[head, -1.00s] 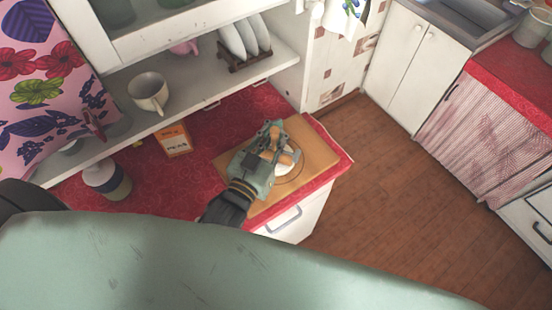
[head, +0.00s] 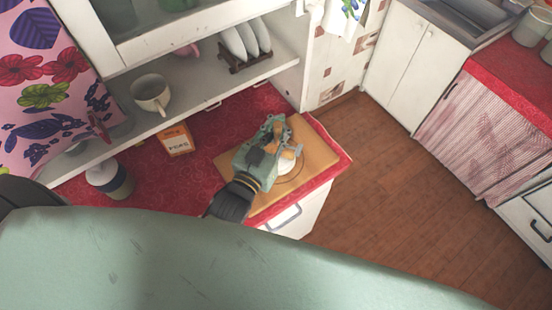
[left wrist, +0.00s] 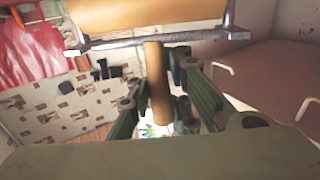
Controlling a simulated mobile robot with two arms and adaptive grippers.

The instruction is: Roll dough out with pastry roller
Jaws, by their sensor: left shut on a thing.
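My left gripper (head: 275,143) is over the wooden board (head: 318,157) on the red counter. It is shut on the handle of the pastry roller (head: 290,152), which is mostly hidden by the gripper in the head view. In the left wrist view the roller's wooden handle (left wrist: 155,80) stands between the fingers, with its metal frame and wide wooden cylinder (left wrist: 145,14) beyond. Pale dough (head: 287,166) lies on the board under and beside the gripper. Whether the roller touches the dough cannot be told. My right gripper is not in view.
An orange box (head: 176,140) and a dark jar with a pale lid (head: 110,178) stand on the red counter left of the board. A shelf with a cup (head: 150,93) and a plate rack (head: 245,60) is behind. The board lies near the counter's front right corner.

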